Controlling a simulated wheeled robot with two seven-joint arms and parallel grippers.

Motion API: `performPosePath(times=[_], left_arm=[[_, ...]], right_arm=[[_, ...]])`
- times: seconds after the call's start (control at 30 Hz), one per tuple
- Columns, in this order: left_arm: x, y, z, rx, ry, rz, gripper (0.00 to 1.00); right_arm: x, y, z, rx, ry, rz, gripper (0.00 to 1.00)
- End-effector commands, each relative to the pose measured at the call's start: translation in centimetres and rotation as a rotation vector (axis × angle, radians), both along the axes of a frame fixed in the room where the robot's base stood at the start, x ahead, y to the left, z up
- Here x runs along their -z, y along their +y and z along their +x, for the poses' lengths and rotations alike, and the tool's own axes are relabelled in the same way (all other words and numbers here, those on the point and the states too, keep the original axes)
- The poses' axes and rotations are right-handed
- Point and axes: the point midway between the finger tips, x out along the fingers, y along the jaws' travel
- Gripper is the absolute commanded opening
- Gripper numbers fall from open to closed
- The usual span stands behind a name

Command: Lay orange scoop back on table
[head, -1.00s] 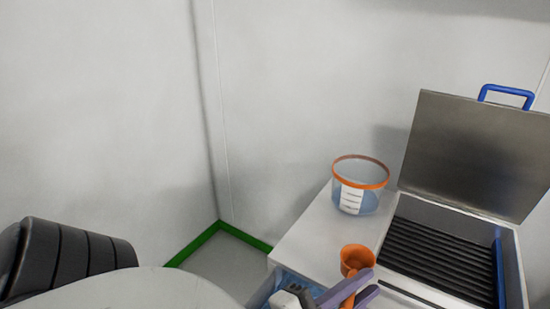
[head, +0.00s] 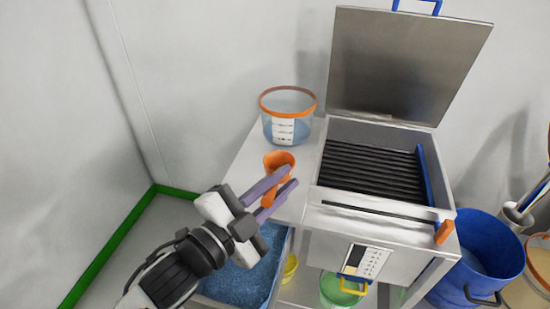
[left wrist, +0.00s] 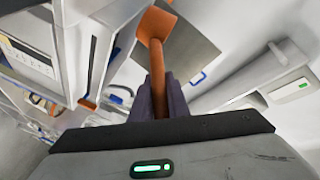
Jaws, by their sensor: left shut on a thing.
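The orange scoop (head: 279,160) is held in my left gripper (head: 279,189), whose purple-grey fingers are shut on its handle. In the head view its cup end points away from me, over the left part of the white table (head: 247,165). I cannot tell whether the scoop touches the tabletop. In the left wrist view, the scoop (left wrist: 156,60) runs up from between the fingers (left wrist: 158,97), with its cup at the top. My right gripper is not in view.
A clear tub (head: 289,120) with an orange rim stands at the table's back. An open metal box (head: 385,140) with dark ribs and a raised lid fills the right side. A blue bin (head: 490,255) stands at right. A blue-filled container (head: 240,275) sits below the table.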

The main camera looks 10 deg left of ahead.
Motion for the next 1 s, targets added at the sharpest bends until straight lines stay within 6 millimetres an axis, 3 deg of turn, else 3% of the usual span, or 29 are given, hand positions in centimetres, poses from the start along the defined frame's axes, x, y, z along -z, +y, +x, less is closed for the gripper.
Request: performPosePath(times=[0.17,0.3,0.43,0.57,0.8,1.0], left_arm=[[1.3,-0.7,5.5,0.127,-0.008,0.011,0.0],[1.4,1.5,9.9,0.149,-0.007,0.005,0.0],[0.7,4.1,12.8,0.132,-0.006,-0.001,0.0],[0.6,5.5,14.0,0.118,-0.002,-0.006,0.0],[4.7,5.6,14.2,0.115,0.001,-0.01,0.0],[6.5,5.6,14.2,0.115,-0.003,-0.008,0.0]], right_arm=[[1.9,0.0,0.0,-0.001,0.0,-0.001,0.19],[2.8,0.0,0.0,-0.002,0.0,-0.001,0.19],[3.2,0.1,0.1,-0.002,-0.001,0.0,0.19],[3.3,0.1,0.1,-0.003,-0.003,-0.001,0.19],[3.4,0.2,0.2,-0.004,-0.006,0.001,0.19],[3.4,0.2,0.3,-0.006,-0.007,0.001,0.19]])
